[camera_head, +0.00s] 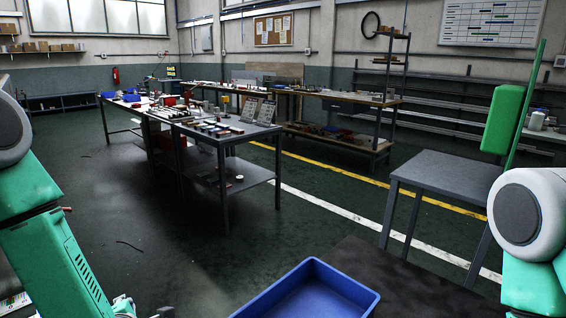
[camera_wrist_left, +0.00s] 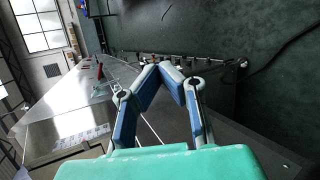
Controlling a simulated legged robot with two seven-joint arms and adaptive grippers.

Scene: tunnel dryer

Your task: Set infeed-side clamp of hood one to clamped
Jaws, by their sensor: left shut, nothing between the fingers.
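My left gripper (camera_wrist_left: 168,68) is in the left wrist view, its two blue-padded fingers drawn together at the tips with nothing between them. A bright metal housing (camera_wrist_left: 55,128) stands to the left of the fingers in that view. A small red part (camera_wrist_left: 98,77) sits on it, apart from the fingers; I cannot tell whether it is a clamp handle. A dark rail with small fittings (camera_wrist_left: 205,60) runs beyond the fingertips. No hood or clamp can be clearly made out in the head view. My right arm shows at the right edge there, but its gripper is out of frame.
In the head view, a blue bin (camera_head: 312,290) lies at the bottom centre. A grey table (camera_head: 445,172) stands at the right, by a green upright panel (camera_head: 503,118). A workbench (camera_head: 222,136) with parts is at centre left. Open floor (camera_head: 310,215) lies between.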

